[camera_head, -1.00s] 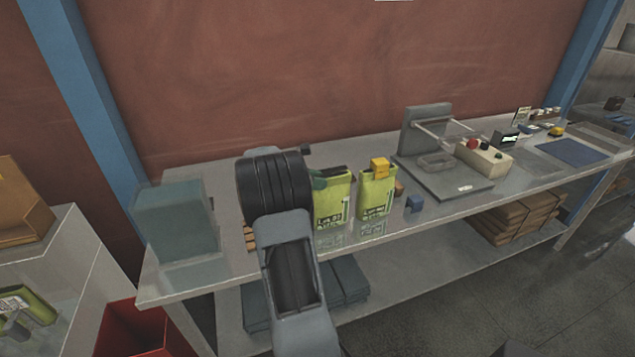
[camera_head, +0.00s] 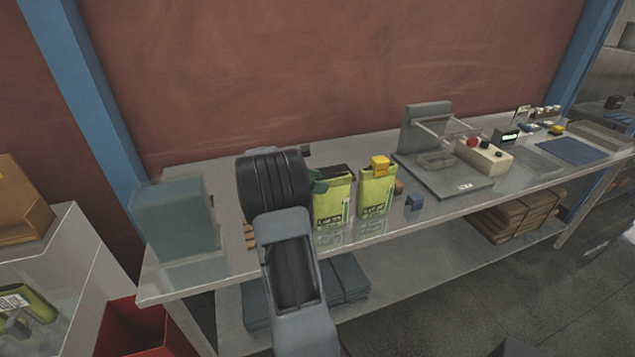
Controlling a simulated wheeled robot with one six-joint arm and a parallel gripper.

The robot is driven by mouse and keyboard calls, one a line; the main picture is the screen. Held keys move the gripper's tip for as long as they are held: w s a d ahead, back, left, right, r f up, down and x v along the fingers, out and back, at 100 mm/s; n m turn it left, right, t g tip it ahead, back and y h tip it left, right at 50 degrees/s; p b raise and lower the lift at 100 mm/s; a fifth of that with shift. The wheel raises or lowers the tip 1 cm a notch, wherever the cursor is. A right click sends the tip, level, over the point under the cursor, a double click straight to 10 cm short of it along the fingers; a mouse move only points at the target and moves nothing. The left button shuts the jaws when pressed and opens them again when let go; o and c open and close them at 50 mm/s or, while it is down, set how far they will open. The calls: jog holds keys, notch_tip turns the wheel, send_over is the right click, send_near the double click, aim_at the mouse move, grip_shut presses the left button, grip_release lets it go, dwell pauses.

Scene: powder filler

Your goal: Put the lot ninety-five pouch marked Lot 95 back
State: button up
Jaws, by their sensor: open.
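Two yellow-green pouches stand side by side on the grey bench. The left pouch (camera_head: 333,205) has a dark top, and its printed label is too small to read surely. The right pouch (camera_head: 376,197) has a yellow block-like piece (camera_head: 380,162) at its top. My gripper (camera_head: 312,169) is at the upper left of the left pouch, mostly hidden behind my black wrist. It is open; I cannot tell whether a finger touches the pouch. Another green pouch (camera_head: 38,306) with a white label lies at the lower left, on the pale unit.
A grey-green box (camera_head: 175,222) stands at the bench's left end. A red bin (camera_head: 128,325) stands on the floor at left.

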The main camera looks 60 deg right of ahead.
jog(key=shift+r, duration=0.3)
jog(key=b+v, duration=0.2)
jog(key=v, duration=1)
jog(key=s+a+f+m+t+y, duration=0.1)
jog(key=s+a+m+t+y, duration=0.2)
jog(key=a, duration=0.8)
jog(key=s+a+f+m+t+y, duration=0.1)
jog(key=s+a+m+t+y, duration=0.3)
jog(key=a, duration=0.7)
jog(key=s+a+f+m+t+y, duration=0.2)
jog(key=a+t, duration=0.3)
jog(key=a, duration=0.6)
jog(key=shift+s+a+m+y, duration=0.35)
jog(key=shift+s+m+y, duration=0.3)
jog(key=shift+m+y, duration=0.25)
jog(key=shift+f, duration=0.1)
